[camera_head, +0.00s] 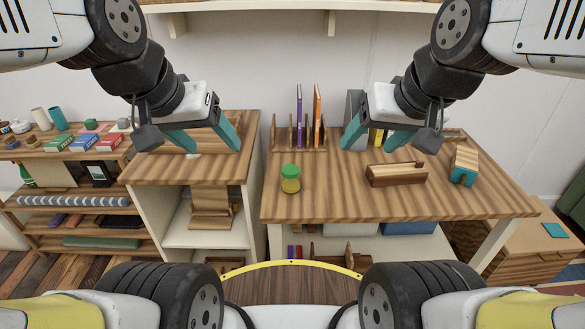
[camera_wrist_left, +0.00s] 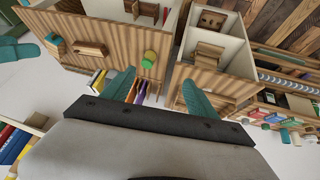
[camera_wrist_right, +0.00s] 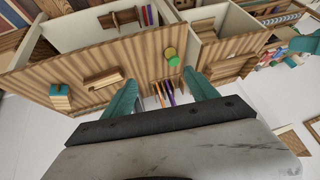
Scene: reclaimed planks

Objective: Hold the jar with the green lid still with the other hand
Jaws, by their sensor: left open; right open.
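The jar with the green lid (camera_head: 290,179) stands upright on the wooden table, near its left end, with yellowish contents under the lid. It also shows in the left wrist view (camera_wrist_left: 149,59) and in the right wrist view (camera_wrist_right: 171,56). My left gripper (camera_head: 214,146) is open and empty, up and to the left of the jar, over the neighbouring cabinet. My right gripper (camera_head: 372,143) is open and empty, up and to the right of the jar. Neither gripper touches the jar.
A rack with upright books (camera_head: 299,118) stands at the table's back. A wooden box (camera_head: 396,175) and a teal-and-wood block (camera_head: 463,166) lie to the right. A gap separates the table from the left cabinet (camera_head: 190,172). The tabletop around the jar is clear.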

